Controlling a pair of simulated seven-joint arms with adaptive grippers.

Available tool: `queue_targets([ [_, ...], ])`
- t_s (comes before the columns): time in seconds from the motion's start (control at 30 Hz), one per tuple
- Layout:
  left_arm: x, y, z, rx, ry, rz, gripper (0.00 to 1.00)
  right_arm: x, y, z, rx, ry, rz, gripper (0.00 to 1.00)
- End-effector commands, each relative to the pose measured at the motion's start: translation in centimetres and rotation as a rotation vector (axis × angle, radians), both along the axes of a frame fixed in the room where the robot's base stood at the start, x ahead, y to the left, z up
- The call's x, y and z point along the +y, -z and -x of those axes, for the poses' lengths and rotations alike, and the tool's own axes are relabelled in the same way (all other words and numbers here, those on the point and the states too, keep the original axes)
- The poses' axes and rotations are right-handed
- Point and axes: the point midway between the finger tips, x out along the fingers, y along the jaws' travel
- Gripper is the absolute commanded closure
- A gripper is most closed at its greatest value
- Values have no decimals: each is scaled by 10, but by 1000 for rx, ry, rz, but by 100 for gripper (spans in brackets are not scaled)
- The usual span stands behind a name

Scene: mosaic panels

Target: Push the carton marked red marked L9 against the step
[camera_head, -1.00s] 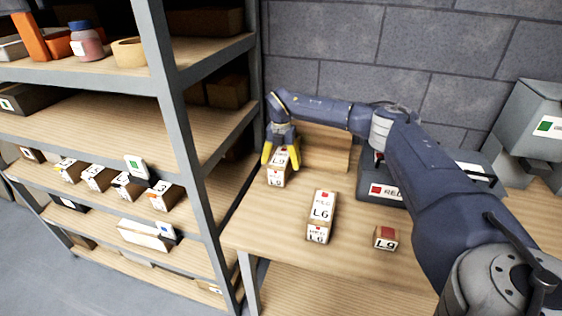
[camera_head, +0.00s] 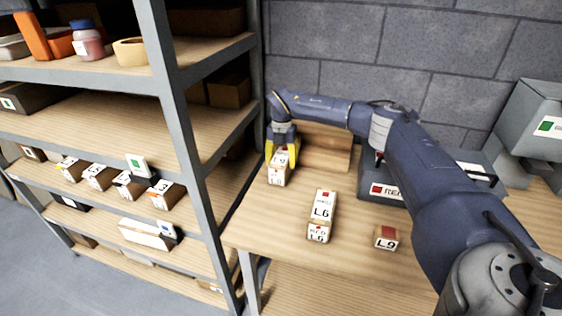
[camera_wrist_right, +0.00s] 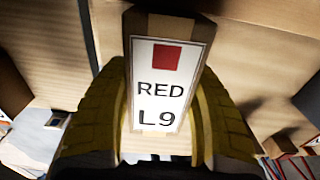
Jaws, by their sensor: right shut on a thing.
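A carton marked RED L9 (camera_wrist_right: 160,90) with a red square on its label stands at the table's back left; it also shows in the head view (camera_head: 278,177). My right gripper (camera_head: 282,158) is shut on it from above, with its yellow fingers on either side in the wrist view (camera_wrist_right: 163,118). The wooden step (camera_head: 325,150) lies just behind and right of the carton, partly hidden by my arm. I cannot tell whether carton and step touch. Another small carton marked L9 (camera_head: 386,238) with a red patch lies at the front right. My left gripper is out of view.
A longer carton marked L6 (camera_head: 321,214) lies on the table (camera_head: 285,243) between the two L9 cartons. A grey bin marked red (camera_head: 383,191) stands right of the step, partly behind my arm. A shelf rack (camera_head: 190,140) borders the table's left side.

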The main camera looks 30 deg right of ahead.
Motion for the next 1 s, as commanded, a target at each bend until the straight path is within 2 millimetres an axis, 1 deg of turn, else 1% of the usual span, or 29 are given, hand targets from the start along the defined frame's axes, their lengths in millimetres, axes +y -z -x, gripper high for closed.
queue_targets([
  [0.03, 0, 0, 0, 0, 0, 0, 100, -8, -1, -4, -12, 1, 10, 90],
  [0.1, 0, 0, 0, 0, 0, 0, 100, -12, -1, -5, -13, 3, 11, 89],
  [0.37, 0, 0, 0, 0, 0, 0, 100, -17, -2, -7, -18, 4, 14, 90],
  [0.4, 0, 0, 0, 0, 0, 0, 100, -17, -3, -7, -18, 5, 14, 40],
  [0.6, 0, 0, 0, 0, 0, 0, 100, -15, -2, -6, -14, 4, 11, 17],
  [0.63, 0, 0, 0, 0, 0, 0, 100, -14, -2, -6, -14, 4, 11, 16],
  [0.87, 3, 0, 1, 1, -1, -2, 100, -13, -2, -5, -10, 4, 8, 16],
  [1.0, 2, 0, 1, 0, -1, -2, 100, -13, -10, -6, -12, 3, 8, 16],
])
